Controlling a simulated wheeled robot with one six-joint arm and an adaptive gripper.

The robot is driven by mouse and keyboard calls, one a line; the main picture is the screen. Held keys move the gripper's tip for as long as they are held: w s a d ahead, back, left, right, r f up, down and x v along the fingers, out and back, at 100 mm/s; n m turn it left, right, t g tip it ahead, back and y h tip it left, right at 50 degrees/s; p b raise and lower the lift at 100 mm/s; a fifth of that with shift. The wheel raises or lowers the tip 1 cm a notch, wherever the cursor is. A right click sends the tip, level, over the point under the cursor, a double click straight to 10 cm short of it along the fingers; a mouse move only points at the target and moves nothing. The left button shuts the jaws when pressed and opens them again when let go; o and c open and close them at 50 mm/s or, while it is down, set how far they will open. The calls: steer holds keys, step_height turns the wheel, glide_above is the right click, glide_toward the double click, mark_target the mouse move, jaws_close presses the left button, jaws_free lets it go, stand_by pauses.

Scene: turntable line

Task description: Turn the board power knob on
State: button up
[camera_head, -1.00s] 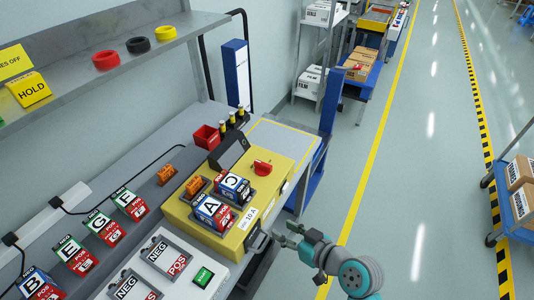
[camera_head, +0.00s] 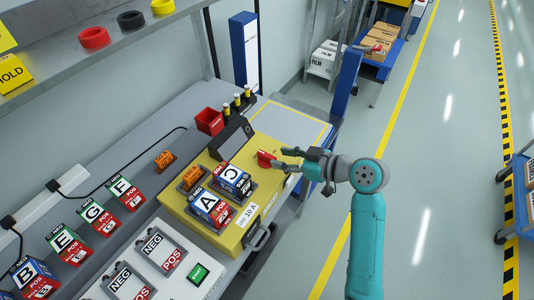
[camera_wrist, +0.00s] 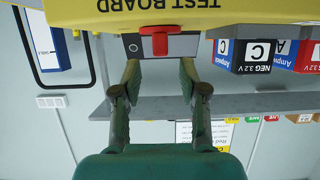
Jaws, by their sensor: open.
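The red board power knob (camera_head: 264,159) sits on top of the yellow test board (camera_head: 262,199), near its right side. In the wrist view the knob (camera_wrist: 159,41) shows as a red handle on the board, ahead of the fingers and between their lines. My gripper (camera_head: 287,160) is open, with its fingers just right of the knob. In the wrist view my gripper (camera_wrist: 160,74) has its two fingers spread with nothing between them. Whether a fingertip touches the knob I cannot tell. Batteries A (camera_head: 211,207) and C (camera_head: 234,180) sit on the board left of the knob.
A dark display (camera_head: 231,138) stands behind the board. A red bin (camera_head: 209,121) and several yellow-topped posts (camera_head: 237,102) are behind it. Batteries F (camera_head: 128,193) and G (camera_head: 99,217) stand at left. A shelf (camera_head: 120,45) overhangs the back.

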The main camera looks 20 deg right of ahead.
mark_target(269, 156)
steer(key=shift+x, duration=3.1)
steer(key=shift+r, duration=0.1)
jaws_close()
